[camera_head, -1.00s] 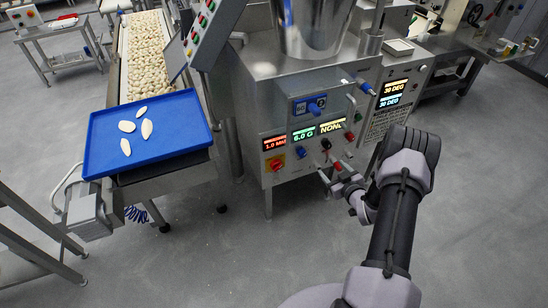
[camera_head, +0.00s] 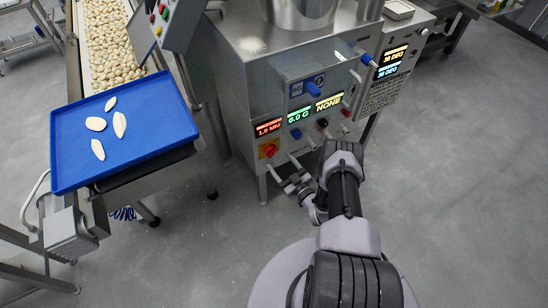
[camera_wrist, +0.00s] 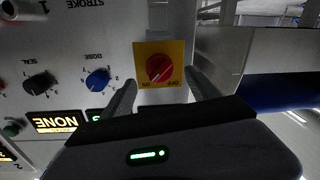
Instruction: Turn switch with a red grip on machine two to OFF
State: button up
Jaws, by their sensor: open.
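The switch's red grip (camera_wrist: 160,69) sits on a yellow plate (camera_wrist: 143,48) on the machine front; it also shows in the head view (camera_head: 269,149). In the wrist view the lettering is upside down. A pale mark on the grip seems to point to the lower-left label, which looks like ON; OFF is at the lower right. My gripper (camera_wrist: 160,82) is open and empty, with one finger on each side of the yellow plate in this view. In the head view my gripper (camera_head: 282,168) is just below the switch. I see no contact with the grip.
Blue (camera_wrist: 97,78) and black (camera_wrist: 39,85) knobs sit beside the switch. Lit displays (camera_head: 299,116) are above. A blue tray (camera_head: 125,130) with several pale pieces stands left of the machine. Open grey floor (camera_head: 460,190) lies to the right.

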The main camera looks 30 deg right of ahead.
aim_at(274, 154)
jog(key=w+b, duration=0.1)
jog(key=w, duration=0.4)
jog(key=shift+a, duration=0.2)
jog(key=c, duration=1.4)
